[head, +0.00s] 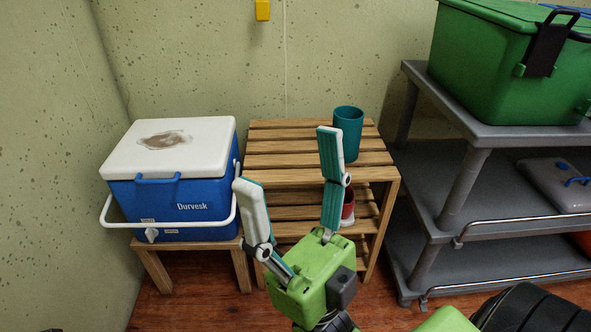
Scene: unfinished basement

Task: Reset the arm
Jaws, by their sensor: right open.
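My right gripper (287,158) is in the middle of the head view, in front of a slatted wooden shelf. Its two fingers, white with teal pads, point up and stand wide apart with nothing between them. Its green body is below them, and more of my green and black arm shows at the lower right. A teal cup (349,132) stands on the shelf's top, just behind the right fingertip, which overlaps its left edge. My left gripper is not in view.
The slatted wooden shelf (275,134) holds a red and white item (348,210) lower down, partly hidden by my finger. A blue and white cooler (188,190) sits on a low wooden stool at left. A grey shelf unit (455,137) at right carries a green bin (495,65).

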